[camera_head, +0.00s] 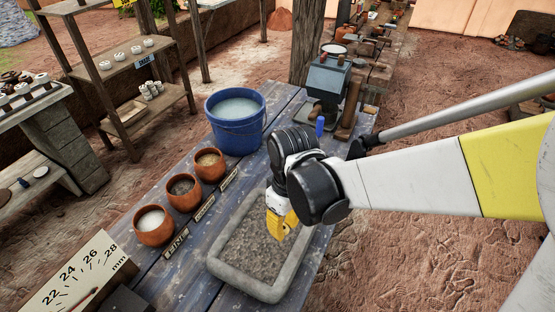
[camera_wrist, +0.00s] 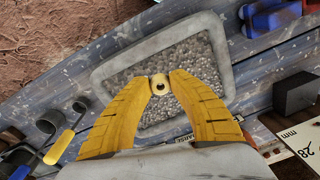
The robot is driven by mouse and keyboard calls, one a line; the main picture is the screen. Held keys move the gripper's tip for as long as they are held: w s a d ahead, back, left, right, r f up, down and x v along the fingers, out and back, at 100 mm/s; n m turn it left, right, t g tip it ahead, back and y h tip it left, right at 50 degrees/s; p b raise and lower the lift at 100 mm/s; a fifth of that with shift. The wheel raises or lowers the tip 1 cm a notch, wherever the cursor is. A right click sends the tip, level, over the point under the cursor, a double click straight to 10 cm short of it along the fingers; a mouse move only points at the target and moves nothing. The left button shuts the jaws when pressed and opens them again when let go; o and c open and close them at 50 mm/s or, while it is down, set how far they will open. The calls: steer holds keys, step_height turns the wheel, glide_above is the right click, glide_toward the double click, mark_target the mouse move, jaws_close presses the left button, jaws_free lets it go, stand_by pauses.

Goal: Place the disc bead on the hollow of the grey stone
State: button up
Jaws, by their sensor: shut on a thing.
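The disc bead (camera_wrist: 160,84), small and pale tan with a dark centre hole, shows in the wrist view between the tips of my gripper (camera_wrist: 160,88). The two yellow fingers are shut on it. In the head view my gripper (camera_head: 281,226) hangs over the grey stone, and the bead cannot be made out there. The grey stone (camera_head: 231,274) is a rounded slab with a raised rim around a rough, speckled hollow. It also shows in the wrist view (camera_wrist: 108,70), with its hollow behind the bead. The gap between bead and hollow is hard to judge.
Three clay bowls (camera_head: 155,238) with labels stand left of the stone on the blue plank table. A blue bucket (camera_head: 238,139) and a grey machine (camera_head: 327,80) stand behind. A millimetre gauge board (camera_head: 75,275) is at front left.

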steer(key=b, duration=0.2)
glide_above(266, 236)
step_height(266, 236, down, 4)
steer(key=shift+r, duration=0.25)
steer(key=shift+f+b, duration=0.8)
steer(key=shift+f, duration=1.2)
steer(key=shift+f, duration=0.1)
steer(key=o, duration=0.8)
